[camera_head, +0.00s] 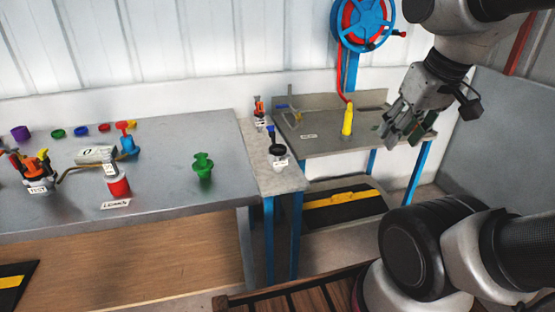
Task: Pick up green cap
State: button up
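A small green cap (57,133) lies at the back of the left metal table, between a purple cap (21,133) and a blue cap (82,130). A larger green stepped piece (203,167) stands upright near the right end of the same table. I cannot tell which of the two green things the task names. My gripper (404,130) hangs at the upper right, in front of the right-hand bench, far from both. Its fingers look spread apart, with nothing clearly held between them.
The left table (165,205) also holds a red cap (104,127), a red-bodied part (118,186), a blue valve (128,143) and an orange-black assembly (38,170). A yellow nozzle (347,119) hangs from a blue hose reel (362,20). The table's right front is clear.

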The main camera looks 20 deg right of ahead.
aim_at(203, 165)
jog(key=j+u, duration=0.1)
jog(key=j, duration=0.4)
jog(key=i+j+u, duration=0.1)
jog(key=j, duration=0.9)
jog(key=i+j+u, duration=0.15)
jog(key=j, duration=0.35)
jog(key=j+u, duration=0.1)
jog(key=j, duration=0.35)
